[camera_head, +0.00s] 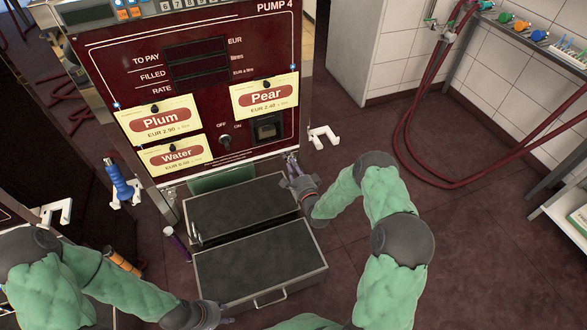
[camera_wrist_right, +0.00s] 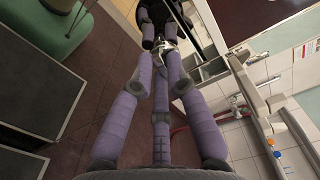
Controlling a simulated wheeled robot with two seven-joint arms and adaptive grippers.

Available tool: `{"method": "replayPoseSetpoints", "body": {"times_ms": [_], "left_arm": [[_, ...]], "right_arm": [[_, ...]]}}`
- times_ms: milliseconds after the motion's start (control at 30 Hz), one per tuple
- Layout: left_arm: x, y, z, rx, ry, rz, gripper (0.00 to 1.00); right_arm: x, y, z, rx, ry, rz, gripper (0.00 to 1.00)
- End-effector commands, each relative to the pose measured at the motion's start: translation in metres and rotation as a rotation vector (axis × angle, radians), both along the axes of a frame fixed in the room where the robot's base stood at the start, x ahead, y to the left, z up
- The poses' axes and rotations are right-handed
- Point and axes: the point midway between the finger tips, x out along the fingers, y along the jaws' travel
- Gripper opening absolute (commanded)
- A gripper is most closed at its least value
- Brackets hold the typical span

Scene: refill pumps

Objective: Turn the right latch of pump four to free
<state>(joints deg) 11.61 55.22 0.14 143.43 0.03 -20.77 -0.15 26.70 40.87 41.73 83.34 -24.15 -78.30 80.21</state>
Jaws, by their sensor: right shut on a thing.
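Pump four (camera_head: 215,100) is a dark red panel at the top centre of the head view, with Plum, Pear and Water labels. My right gripper (camera_head: 293,168) is at the panel's lower right corner, shut on the small metal right latch (camera_head: 290,158). In the right wrist view, the fingers (camera_wrist_right: 164,45) close around a small bright metal part; the fingertips largely hide it, so its angle is unclear. My left gripper (camera_head: 222,321) is at the bottom of the head view, partly cut off, and its fingers are not clear.
A blue-handled nozzle (camera_head: 122,185) hangs left of the pump. A white bracket (camera_head: 322,136) sticks out on its right. Red hoses (camera_head: 404,135) hang farther right; floor between is clear.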

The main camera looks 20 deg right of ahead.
Motion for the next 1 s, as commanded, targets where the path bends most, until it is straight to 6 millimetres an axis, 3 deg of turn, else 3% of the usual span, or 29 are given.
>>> {"method": "replayPoseSetpoints", "body": {"times_ms": [767,800,833,867,1000], "left_arm": [[0.0000,0.0000,-0.0048,0.000,0.000,0.000,0.40],[0.0000,0.0000,-0.0048,0.000,0.000,0.000,0.40],[0.0000,0.0000,-0.0048,0.000,0.000,0.000,0.40],[0.0000,0.0000,-0.0048,0.000,0.000,0.000,0.40],[0.0000,0.0000,-0.0048,0.000,0.000,0.000,0.40]], "right_arm": [[-0.0007,0.0010,-0.0017,-0.095,0.009,0.002,0.00],[-0.0007,0.0010,-0.0017,-0.095,0.009,0.002,0.27],[-0.0007,0.0010,-0.0017,-0.095,0.009,0.002,0.36],[-0.0007,0.0009,-0.0016,-0.095,0.008,0.002,0.40],[-0.0005,0.0004,-0.0012,-0.094,0.007,0.001,0.40]]}}
